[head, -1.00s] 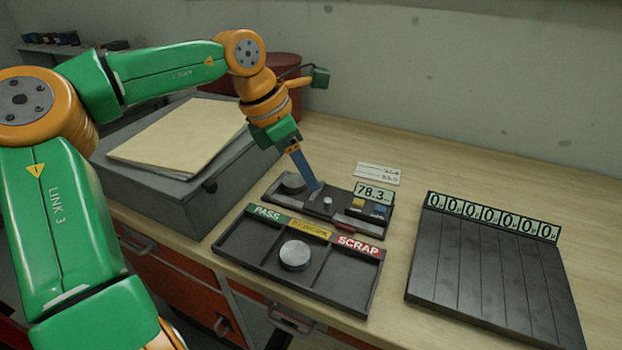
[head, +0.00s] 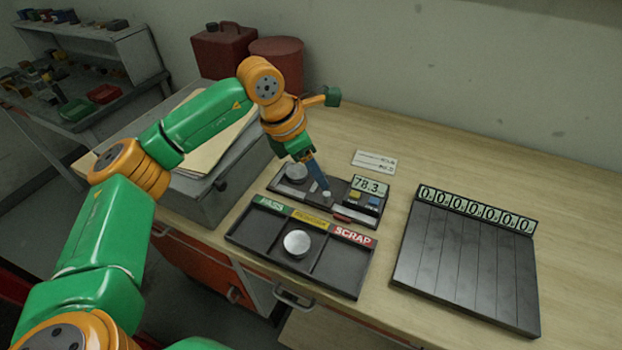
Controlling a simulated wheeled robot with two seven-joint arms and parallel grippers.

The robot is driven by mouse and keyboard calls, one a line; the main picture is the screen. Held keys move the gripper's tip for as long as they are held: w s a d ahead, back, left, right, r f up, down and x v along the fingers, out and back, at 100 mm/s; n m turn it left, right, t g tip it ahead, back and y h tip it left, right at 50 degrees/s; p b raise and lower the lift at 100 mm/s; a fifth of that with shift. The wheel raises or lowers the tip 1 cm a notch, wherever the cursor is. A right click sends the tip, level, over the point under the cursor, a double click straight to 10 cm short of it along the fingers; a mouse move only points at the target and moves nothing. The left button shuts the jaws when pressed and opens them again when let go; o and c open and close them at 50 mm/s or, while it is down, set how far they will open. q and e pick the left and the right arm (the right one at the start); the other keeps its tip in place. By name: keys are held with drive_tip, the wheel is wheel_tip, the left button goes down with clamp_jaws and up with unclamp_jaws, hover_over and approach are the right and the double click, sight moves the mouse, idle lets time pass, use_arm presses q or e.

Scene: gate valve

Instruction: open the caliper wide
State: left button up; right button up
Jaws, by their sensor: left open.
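The caliper (head: 345,217) is a dark flat bench device with a readout (head: 369,187) showing 78.3. A grey round disc (head: 296,173) is at its left end. A small pale knob (head: 327,194) stands in its middle. My left gripper (head: 322,184) has blue fingers and points down over the caliper, right at the knob. It is open; I cannot tell whether the fingers are around the knob or touch it. The fingers hide part of the caliper's bar. My right gripper is not in view.
In front is a dark tray (head: 338,268) labelled PASS, REWORK and SCRAP, with a silver disc (head: 297,243) in its middle compartment. A slatted rack (head: 465,258) with several counters lies at the right. A grey box (head: 205,190) stands left. Bare tabletop (head: 440,160) lies behind.

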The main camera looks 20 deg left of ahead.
sight(326, 193)
use_arm(q)
drive_tip(key=f, duration=0.1)
drive_tip(key=f+p, duration=0.2)
drive_tip(key=shift+s+d+f, duration=0.15)
drive_tip(key=shift+d+f, duration=0.1)
drive_tip(key=shift+d, duration=0.05)
drive_tip(key=shift+x, duration=1.2)
drive_tip(key=shift+w+d+f, duration=0.1)
drive_tip(key=shift+w+f, duration=0.1)
drive_tip(key=shift+w, duration=0.2)
drive_tip(key=shift+s, duration=0.15)
drive_tip(key=c, duration=0.4)
drive_tip(key=shift+r, duration=0.1)
clamp_jaws()
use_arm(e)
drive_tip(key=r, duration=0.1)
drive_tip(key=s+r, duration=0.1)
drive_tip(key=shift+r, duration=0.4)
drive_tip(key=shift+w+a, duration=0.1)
